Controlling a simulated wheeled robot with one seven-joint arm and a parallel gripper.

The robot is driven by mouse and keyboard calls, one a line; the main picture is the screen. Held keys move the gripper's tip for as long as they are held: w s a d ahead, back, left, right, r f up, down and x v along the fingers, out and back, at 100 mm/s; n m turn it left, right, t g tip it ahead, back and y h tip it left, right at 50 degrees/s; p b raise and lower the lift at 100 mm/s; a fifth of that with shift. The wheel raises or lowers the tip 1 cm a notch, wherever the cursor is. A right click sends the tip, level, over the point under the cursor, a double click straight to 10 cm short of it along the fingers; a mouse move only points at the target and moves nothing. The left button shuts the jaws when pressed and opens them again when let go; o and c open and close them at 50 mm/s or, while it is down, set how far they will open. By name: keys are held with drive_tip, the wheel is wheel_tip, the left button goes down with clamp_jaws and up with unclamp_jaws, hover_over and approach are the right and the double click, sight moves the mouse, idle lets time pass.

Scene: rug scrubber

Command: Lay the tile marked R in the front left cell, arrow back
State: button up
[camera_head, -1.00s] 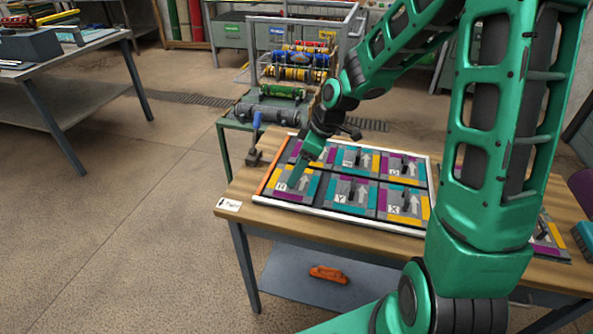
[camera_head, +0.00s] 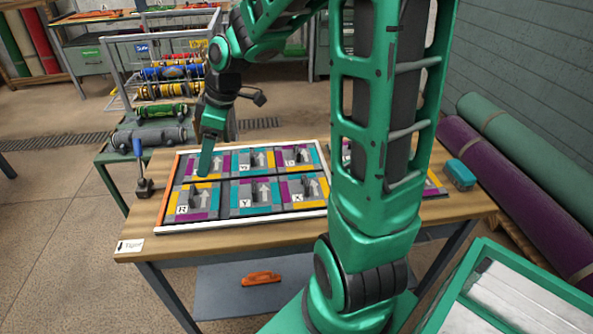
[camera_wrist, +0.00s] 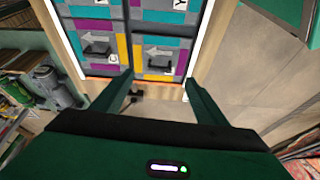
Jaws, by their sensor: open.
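The R tile (camera_head: 203,201) lies flat in the front left cell of the framed tray (camera_head: 245,222). Its pale arrow points to the back, and its R label is at its front left corner. The Y tile (camera_head: 254,197) and X tile (camera_head: 303,192) lie to its right in the front row. The gripper hides part of the back left tile in the head view.
More tiles fill the tray's back row. Another tiled panel is partly hidden behind my arm. A teal block (camera_head: 459,175) stands at the table's right. Rolled rugs (camera_head: 510,190) lie at the right.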

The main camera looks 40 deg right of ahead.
drive_tip(key=s+d+m+g+h, duration=0.1)
drive_tip(key=s+d+m, duration=0.3)
drive_tip(key=s, duration=0.5)
drive_tip(key=s+d+r+m+g+h, duration=0.1)
drive_tip(key=s+d+m, duration=0.3)
drive_tip(key=s+m, duration=0.3)
drive_tip(key=s+d+m+h, duration=0.1)
drive_tip(key=s+d+m, duration=0.3)
drive_tip(key=s, duration=0.7)
drive_tip(key=shift+s+d+r+m+g, duration=0.2)
drive_tip(key=shift+s+d+m+g, duration=0.2)
drive_tip(key=shift+m, duration=0.3)
drive_tip(key=shift+w+f, duration=0.25)
drive_tip(key=shift+w, duration=0.5)
